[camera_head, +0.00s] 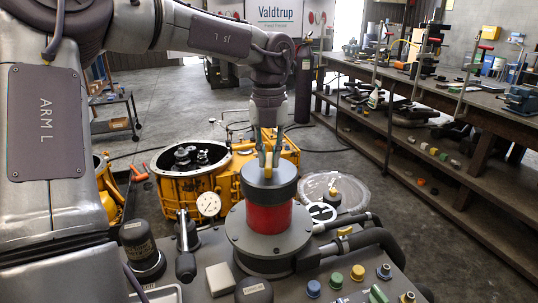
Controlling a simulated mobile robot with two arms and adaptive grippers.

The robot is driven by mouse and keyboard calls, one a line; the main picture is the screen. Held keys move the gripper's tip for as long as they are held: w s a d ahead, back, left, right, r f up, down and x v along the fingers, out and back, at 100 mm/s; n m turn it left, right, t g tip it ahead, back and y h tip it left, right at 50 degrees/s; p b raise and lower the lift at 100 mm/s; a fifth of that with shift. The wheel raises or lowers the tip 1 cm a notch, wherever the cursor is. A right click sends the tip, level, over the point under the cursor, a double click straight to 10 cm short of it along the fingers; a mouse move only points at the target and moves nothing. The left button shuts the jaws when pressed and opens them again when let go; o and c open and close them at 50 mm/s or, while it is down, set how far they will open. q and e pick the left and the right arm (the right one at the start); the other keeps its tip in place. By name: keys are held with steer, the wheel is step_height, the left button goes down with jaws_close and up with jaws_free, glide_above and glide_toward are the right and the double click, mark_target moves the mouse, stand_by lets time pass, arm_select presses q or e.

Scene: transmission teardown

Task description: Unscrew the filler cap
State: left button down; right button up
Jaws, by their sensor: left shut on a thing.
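The filler cap appears to be the dark grey round cap (283,185) with a raised yellow grip (268,167) on its top. It sits upright on a red cylinder (268,217), which stands on a wide grey flange (243,236). My left gripper (268,157) points straight down from above and is shut on the yellow grip. The fingers sit on either side of the grip. I cannot tell whether the cap is loose in its thread. My right gripper is not in view.
A dial gauge (208,204), a pale block (221,279) and several coloured caps (357,272) surround the flange. Dark hoses (375,239) run off its right side. Behind stands an open yellow housing (180,190). A clear round dish (352,188) lies behind right.

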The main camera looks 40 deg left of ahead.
mark_target(269, 159)
arm_select(q)
step_height(269, 159, up, 6)
steer(key=p, duration=0.4)
steer(key=shift+r+p, duration=0.1)
steer(key=shift+p, duration=0.25)
